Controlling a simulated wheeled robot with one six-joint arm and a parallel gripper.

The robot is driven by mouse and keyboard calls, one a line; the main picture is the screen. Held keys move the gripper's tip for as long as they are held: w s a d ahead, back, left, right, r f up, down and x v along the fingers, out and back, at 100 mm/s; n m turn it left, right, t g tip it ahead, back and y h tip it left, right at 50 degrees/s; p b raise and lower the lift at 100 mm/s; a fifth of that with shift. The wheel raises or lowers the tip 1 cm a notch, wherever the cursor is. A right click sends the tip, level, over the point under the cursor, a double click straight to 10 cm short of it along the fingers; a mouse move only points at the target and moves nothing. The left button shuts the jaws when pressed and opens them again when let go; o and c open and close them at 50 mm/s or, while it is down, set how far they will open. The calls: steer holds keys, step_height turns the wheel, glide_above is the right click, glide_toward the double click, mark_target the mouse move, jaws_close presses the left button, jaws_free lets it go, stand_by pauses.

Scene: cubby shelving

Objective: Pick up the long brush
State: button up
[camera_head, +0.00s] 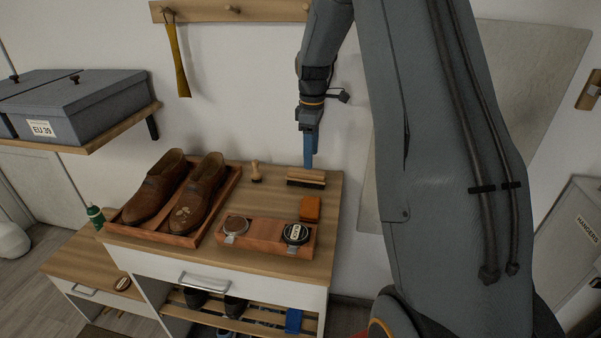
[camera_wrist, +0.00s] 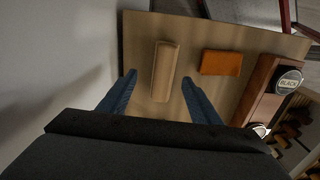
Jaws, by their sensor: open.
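The long brush (camera_head: 306,177), with a wooden back and dark bristles, lies near the back right of the cabinet top. In the wrist view its pale wooden back (camera_wrist: 165,72) shows just beyond and between my fingertips. My gripper (camera_head: 309,160) is above the brush, pointing down at it. In the wrist view my gripper (camera_wrist: 158,83) has its two blue fingers spread wide, with nothing held between them. How much height separates the fingertips from the brush is hard to tell.
An orange block (camera_head: 310,208) lies close in front of the brush. A wooden tray with tins (camera_head: 265,238), a small round brush (camera_head: 256,171) and a tray of brown shoes (camera_head: 176,190) share the top. The wall stands close behind.

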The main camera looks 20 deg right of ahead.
mark_target(307, 171)
steer(key=shift+s+f, duration=0.1)
steer(key=shift+f, duration=0.4)
steer(key=f+p, duration=0.1)
steer(key=f, duration=0.1)
steer(key=a+f, duration=0.1)
steer(key=f+p, duration=0.1)
steer(key=f, duration=0.1)
steer(key=shift+a+f+p, duration=0.25)
steer(key=shift+f+p, duration=0.1)
steer(key=shift+f, duration=0.4)
steer(key=c, duration=1.2)
steer(key=shift+r+b, duration=1.35)
steer(key=shift+r, duration=3.75)
